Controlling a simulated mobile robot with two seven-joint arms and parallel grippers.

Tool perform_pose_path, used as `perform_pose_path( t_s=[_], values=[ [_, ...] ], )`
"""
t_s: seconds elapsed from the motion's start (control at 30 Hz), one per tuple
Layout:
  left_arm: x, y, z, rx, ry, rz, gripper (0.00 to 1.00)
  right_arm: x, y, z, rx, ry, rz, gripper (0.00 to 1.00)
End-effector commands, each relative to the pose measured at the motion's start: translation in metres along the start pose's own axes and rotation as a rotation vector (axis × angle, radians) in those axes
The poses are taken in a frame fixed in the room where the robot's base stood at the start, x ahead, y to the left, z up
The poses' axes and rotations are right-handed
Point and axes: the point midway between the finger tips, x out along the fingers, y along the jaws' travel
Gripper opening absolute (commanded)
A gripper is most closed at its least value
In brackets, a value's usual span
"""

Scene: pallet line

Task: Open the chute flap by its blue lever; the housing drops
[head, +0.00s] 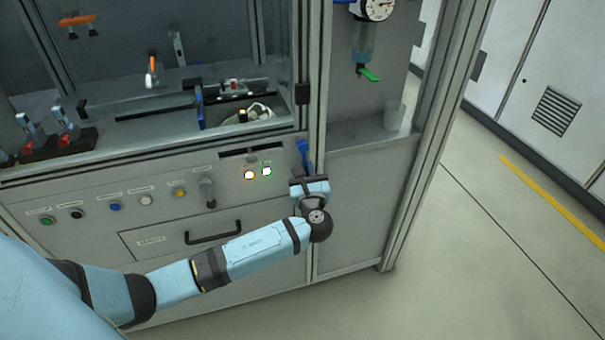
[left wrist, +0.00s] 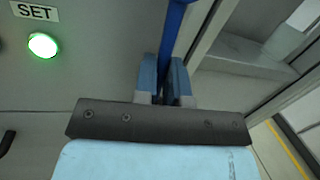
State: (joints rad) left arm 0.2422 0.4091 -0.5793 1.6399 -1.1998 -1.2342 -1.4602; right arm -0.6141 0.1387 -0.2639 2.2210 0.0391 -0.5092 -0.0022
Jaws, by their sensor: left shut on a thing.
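The blue lever (head: 303,148) stands on the front of the machine, at the right end of the control panel. In the left wrist view the lever (left wrist: 177,28) runs down as a blue bar between the fingers. My left gripper (left wrist: 164,80) is shut on the lever, with one light blue finger on each side. In the head view the left gripper (head: 305,174) is at the lever's lower part, and the wrist hides some of it. I cannot make out the chute flap or the housing for certain. My right gripper is not in view.
The panel has several coloured buttons, a lit green lamp (head: 266,171) and a drawer handle (head: 213,233). Right of the lever is a frame post; beyond it a recessed shelf holds a clear cup (head: 394,115) under a green-handled valve (head: 369,75). The floor at right is clear.

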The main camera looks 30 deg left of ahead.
Motion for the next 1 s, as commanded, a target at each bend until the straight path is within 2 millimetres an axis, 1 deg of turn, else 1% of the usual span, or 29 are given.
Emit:
perform_pose_path(
  t_s=[0.5,0.73,1.0],
  values=[
    [0.003,-0.018,0.0,-0.227,-0.044,0.02,0.0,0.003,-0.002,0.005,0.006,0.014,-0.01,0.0],
    [0.004,-0.022,0.001,-0.285,-0.056,0.025,0.0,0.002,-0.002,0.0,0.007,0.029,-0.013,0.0],
    [0.004,-0.024,0.003,-0.315,-0.063,0.028,0.0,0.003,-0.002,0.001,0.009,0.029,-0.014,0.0]
  ],
)
